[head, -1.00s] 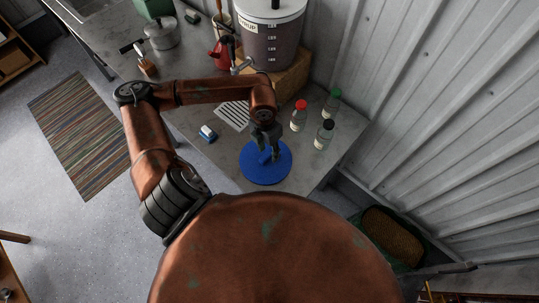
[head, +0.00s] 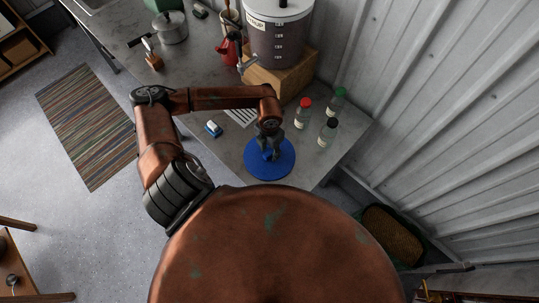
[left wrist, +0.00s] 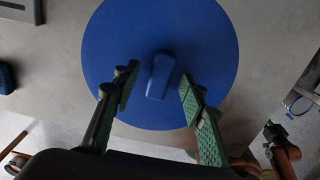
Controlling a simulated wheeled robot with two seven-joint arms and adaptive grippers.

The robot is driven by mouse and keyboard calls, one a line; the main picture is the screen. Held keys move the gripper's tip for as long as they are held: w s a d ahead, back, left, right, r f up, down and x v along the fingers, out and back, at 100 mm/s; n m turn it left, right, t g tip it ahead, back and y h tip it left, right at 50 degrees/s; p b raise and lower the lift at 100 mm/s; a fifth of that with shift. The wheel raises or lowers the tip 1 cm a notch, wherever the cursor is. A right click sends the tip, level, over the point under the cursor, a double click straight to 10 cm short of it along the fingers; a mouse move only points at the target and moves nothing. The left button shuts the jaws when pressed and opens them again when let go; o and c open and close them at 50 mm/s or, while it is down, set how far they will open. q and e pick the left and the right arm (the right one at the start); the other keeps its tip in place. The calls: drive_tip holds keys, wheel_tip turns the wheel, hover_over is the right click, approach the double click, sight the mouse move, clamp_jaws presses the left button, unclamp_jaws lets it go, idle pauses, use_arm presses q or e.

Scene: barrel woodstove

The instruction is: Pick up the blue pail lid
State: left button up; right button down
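The blue pail lid (head: 283,168) is a flat round disc lying on the grey counter near its front corner. In the left wrist view the lid (left wrist: 110,60) fills the upper middle, with a raised blue grip (left wrist: 161,76) at its centre. My left gripper (head: 269,152) is over the lid, pointing down. In the left wrist view its green-padded fingers (left wrist: 158,100) are spread on either side of the raised grip, with a gap on both sides. The left gripper is open and holds nothing. My right gripper is in neither view.
Bottles with red (head: 303,114), black (head: 327,133) and green (head: 338,100) caps stand right of the lid. A small blue and white item (head: 213,129) lies to its left. A large container (head: 277,38) stands on a wooden block (head: 284,76) behind, near the corrugated wall (head: 430,110).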

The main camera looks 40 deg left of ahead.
use_arm(q)
drive_tip(key=shift+c, duration=0.7)
clamp_jaws()
drive_tip(key=shift+r, duration=0.15)
